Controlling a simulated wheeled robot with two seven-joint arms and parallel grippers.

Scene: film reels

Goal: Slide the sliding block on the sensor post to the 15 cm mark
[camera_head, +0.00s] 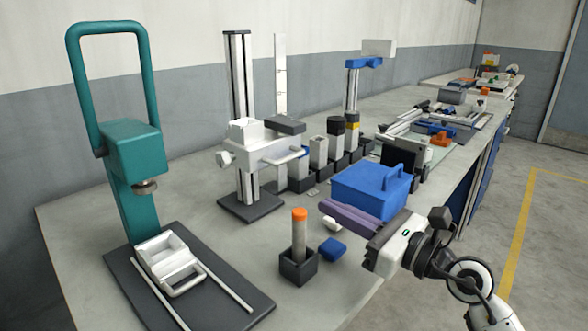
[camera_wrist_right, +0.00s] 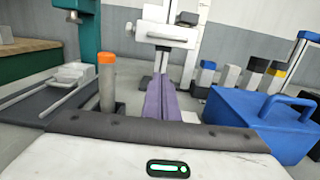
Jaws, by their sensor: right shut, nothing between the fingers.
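The sensor post (camera_head: 238,85) stands upright on a dark base plate, with a white sliding block (camera_head: 262,150) on its lower half. The block has a side knob and a white handle bar at its front. A white scale strip (camera_head: 281,75) with dark marks rises behind it; its figures are too small to read. My right gripper (camera_head: 327,207) has purple fingers, shut and empty, in front of and to the right of the block, apart from it. In the right wrist view the fingers (camera_wrist_right: 163,82) point towards the post, with the sliding block (camera_wrist_right: 166,32) beyond. My left gripper is not in view.
A teal press (camera_head: 134,150) stands at left. An orange-topped cylinder (camera_head: 299,235) stands in a dark holder near the right gripper. A blue box (camera_head: 370,190) and a small blue block (camera_head: 332,249) are close by. Several grey blocks (camera_head: 318,152) stand behind.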

